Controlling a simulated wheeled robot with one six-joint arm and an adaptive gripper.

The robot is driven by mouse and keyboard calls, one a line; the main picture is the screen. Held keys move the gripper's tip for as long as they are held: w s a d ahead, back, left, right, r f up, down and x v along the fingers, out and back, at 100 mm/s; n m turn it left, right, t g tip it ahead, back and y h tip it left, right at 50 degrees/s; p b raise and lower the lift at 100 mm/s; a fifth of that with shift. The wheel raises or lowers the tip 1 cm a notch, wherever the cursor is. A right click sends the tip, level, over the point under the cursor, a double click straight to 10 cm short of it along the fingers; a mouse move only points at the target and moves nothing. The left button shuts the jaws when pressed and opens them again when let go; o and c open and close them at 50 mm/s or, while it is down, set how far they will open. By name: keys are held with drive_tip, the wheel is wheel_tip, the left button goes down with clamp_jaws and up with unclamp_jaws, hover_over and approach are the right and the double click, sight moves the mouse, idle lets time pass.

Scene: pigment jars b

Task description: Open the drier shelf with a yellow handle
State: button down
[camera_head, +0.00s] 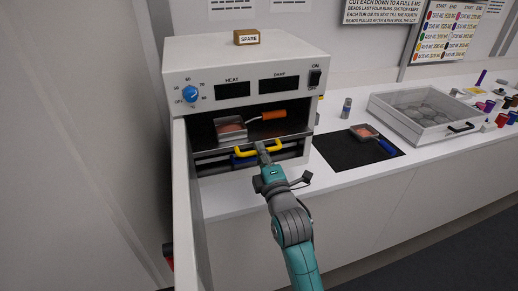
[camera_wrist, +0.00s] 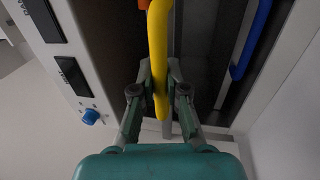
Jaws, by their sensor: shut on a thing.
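The drier (camera_head: 240,62) is a white box on the counter with its door (camera_head: 182,200) swung open toward me. A shelf with a yellow handle (camera_head: 240,151) sits inside, above a shelf with a blue handle (camera_head: 240,160). My gripper (camera_head: 263,150) is at the right part of the yellow handle. In the wrist view the yellow handle (camera_wrist: 158,60) runs between the fingers of my gripper (camera_wrist: 160,85), which is shut on it. The blue handle (camera_wrist: 250,42) is apart, to the right there. How far the yellow shelf is out is hard to tell.
Right of the drier are a black mat (camera_head: 335,152) with a blue-handled pan (camera_head: 364,131), a small jar (camera_head: 346,108) and a large tray (camera_head: 400,125). A wooden SPARE block (camera_head: 246,37) stands on top.

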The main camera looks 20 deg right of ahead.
drive_tip(key=s, duration=0.8)
drive_tip(key=shift+s, duration=0.4)
drive_tip(key=shift+f, duration=0.1)
drive_tip(key=c, duration=1.2)
unclamp_jaws()
drive_tip(key=s, duration=0.4)
drive_tip(key=s+f, duration=0.1)
drive_tip(key=s, duration=0.2)
drive_tip(key=s+f, duration=0.1)
drive_tip(key=s, duration=0.3)
drive_tip(key=shift+s+f, duration=0.1)
drive_tip(key=shift+s, duration=0.25)
